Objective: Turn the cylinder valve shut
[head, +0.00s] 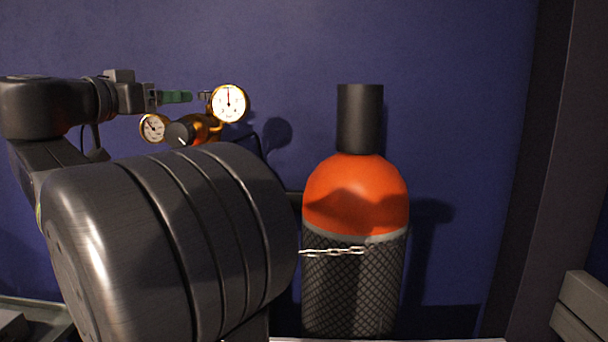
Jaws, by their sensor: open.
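A brass regulator (205,127) with a large round gauge (229,103) and a smaller gauge (153,128) shows left of centre. A dark knob (179,134) sits on its front. A small grey fitting (204,97) shows just left of the large gauge; I cannot tell whether it is part of the cylinder valve. The cylinder under the regulator is hidden behind my arm. My gripper (186,97), with green fingers, points right at the height of the large gauge, close to the fitting. It is open and holds nothing that I can see; whether it touches the fitting is unclear.
A second cylinder (355,190) with an orange shoulder, black cap (360,118) and dark netting stands upright right of centre. A chain (333,251) crosses its front. A blue wall (450,110) is behind. A dark post (535,180) stands at right.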

